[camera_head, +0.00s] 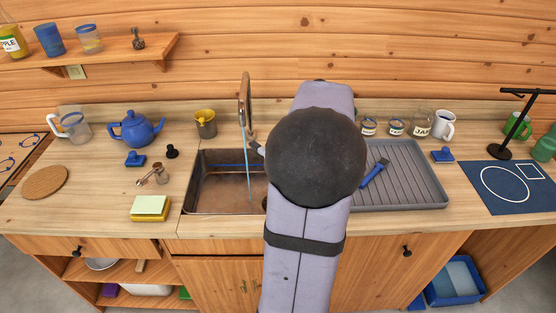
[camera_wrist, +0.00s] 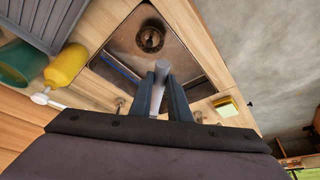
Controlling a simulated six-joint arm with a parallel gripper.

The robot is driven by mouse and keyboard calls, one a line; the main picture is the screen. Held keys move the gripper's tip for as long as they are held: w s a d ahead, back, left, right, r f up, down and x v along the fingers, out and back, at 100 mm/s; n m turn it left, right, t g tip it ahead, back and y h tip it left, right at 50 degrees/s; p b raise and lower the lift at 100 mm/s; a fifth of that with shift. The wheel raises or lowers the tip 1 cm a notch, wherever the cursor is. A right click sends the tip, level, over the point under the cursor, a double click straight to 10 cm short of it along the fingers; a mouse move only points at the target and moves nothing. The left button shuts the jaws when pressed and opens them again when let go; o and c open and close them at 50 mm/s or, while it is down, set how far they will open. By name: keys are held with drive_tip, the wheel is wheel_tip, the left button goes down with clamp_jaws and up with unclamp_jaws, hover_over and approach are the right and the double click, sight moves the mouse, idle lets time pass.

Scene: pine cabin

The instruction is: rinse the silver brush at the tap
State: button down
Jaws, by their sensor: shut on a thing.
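My gripper (camera_wrist: 164,84) is shut on a silver-grey piece, which I take for the silver brush (camera_wrist: 161,67), over the sink in the wrist view. Only its end shows between the fingers; its bristles cannot be made out. The sink (camera_head: 215,188) is a brown metal basin, and its drain shows in the wrist view (camera_wrist: 150,38). The tap (camera_head: 244,97) arches over the basin's back, with a thin water stream (camera_head: 248,175) falling from it. In the head view my arm hides the gripper and brush, so I cannot tell whether water touches the brush.
A blue brush (camera_head: 375,173) lies on the grey drain rack (camera_head: 425,190) right of the sink. A yellow bottle (camera_wrist: 66,66) shows beside the sink in the wrist view.

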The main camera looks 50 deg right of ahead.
drive_tip(key=shift+s, duration=0.75)
drive_tip(key=shift+r, duration=0.1)
drive_tip(key=s+r+p, duration=0.2)
drive_tip(key=s+r, duration=0.3)
drive_tip(key=shift+a, duration=0.2)
drive_tip(key=shift+d+f, duration=0.1)
